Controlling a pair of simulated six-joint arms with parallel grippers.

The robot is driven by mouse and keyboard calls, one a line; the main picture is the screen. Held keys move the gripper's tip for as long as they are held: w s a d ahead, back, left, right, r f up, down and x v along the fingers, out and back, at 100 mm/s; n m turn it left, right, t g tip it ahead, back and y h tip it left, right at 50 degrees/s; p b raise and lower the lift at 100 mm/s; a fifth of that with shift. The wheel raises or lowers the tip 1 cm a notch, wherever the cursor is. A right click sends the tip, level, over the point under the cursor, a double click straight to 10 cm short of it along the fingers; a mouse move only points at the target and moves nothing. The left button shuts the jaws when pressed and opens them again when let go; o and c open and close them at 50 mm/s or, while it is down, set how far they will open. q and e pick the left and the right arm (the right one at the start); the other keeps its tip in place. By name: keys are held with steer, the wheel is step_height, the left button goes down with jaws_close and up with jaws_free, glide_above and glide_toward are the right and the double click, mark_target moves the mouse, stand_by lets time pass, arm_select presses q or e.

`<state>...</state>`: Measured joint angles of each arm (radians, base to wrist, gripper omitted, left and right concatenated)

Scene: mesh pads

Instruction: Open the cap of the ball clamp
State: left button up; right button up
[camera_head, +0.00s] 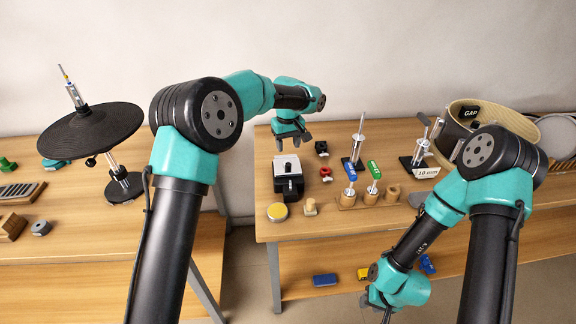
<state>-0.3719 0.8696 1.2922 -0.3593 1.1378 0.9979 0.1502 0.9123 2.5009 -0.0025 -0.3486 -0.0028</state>
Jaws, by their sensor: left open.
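I cannot tell for sure which piece is the ball clamp. A black device with a pale top plate (286,166) stands near the left end of the right table; a small black block (321,148) and a red ring-shaped piece (326,172) are to its right. My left gripper (293,140) is open, its fingers pointing down at the table's back edge, behind the black device and apart from it. My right gripper (386,310) hangs low in front of the table, near the lower shelf; its fingers are too small and partly hidden to read.
A yellow-topped disc (277,212) and a wooden knob (310,207) lie near the front edge. A sieve drum (520,122) is at right. A black disc stand (95,128) is on the left table.

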mark_target(288, 164)
arm_select(q)
step_height(288, 164, down, 10)
steer(key=shift+r, duration=0.2)
steer(key=shift+c, duration=0.4)
jaws_close()
